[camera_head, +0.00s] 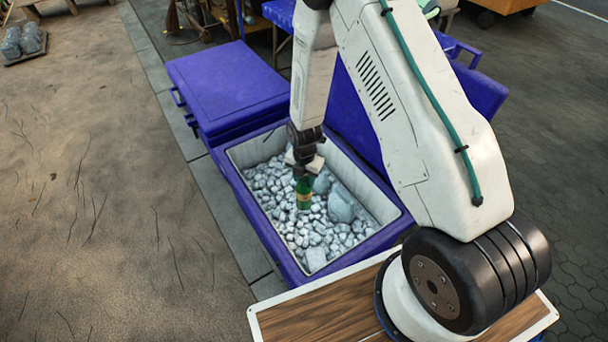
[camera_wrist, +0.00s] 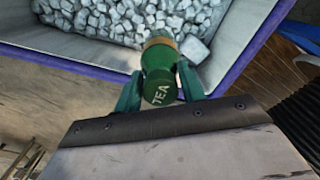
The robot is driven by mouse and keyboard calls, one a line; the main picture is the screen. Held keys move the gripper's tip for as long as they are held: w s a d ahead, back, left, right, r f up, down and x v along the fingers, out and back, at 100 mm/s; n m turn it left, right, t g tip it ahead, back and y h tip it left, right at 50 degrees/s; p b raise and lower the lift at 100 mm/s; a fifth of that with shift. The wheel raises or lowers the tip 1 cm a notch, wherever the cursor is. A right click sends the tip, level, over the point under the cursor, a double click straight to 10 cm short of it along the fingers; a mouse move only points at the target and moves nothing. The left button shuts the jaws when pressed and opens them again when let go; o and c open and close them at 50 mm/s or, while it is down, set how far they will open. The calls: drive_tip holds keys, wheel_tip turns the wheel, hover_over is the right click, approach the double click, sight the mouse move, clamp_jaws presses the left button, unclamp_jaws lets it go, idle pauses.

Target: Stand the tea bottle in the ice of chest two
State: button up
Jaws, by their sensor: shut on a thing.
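The tea bottle (camera_head: 304,190) is green with a pale band, and its cap reads TEA in the wrist view (camera_wrist: 160,88). My gripper (camera_head: 304,168) is shut on its upper part, with a green finger on each side in the wrist view (camera_wrist: 158,92). The bottle hangs roughly upright over the ice (camera_head: 285,205) inside the open blue chest (camera_head: 237,190). I cannot tell whether its base touches the ice. The ice also fills the top of the wrist view (camera_wrist: 110,20).
A second blue chest (camera_head: 225,85) with its lid shut stands behind the open one. The open chest's raised lid (camera_head: 355,110) is at its right. Large ice lumps (camera_head: 341,207) lie right of the bottle. Bare ground is at left.

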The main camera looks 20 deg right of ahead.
wheel_tip(320, 180, down, 24)
idle(1.2)
drive_tip(key=shift+d+f, duration=0.1)
drive_tip(key=shift+f, duration=0.35)
idle(1.0)
drive_tip(key=o, duration=1.5)
drive_tip(key=shift+o, duration=0.2)
drive_tip(key=shift+r, duration=13.45)
